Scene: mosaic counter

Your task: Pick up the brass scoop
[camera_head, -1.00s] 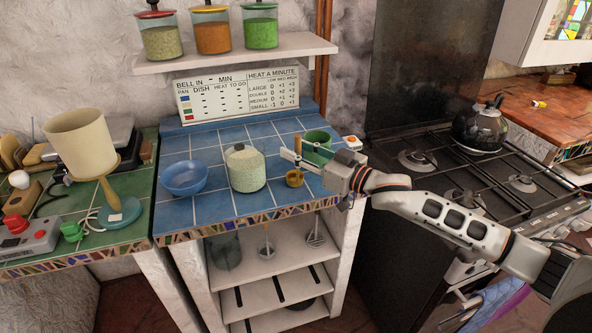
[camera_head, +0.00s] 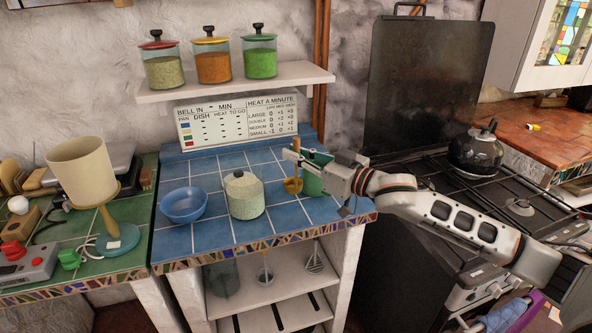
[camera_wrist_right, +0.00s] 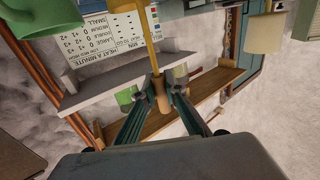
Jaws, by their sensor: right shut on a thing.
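The brass scoop (camera_head: 293,186) hangs upright, bowl down, in front of the green mug (camera_head: 313,182) and appears raised above the blue tiled counter (camera_head: 225,230). My right gripper (camera_head: 300,159) is shut on its wooden handle. My left gripper is not in view.
A lidded jar of pale grains (camera_head: 243,197) stands left of the scoop, with a blue bowl (camera_head: 184,206) farther left. A timing sign (camera_head: 237,120) leans at the back, under a shelf (camera_head: 236,82) of spice jars. A stove (camera_head: 450,185) lies right.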

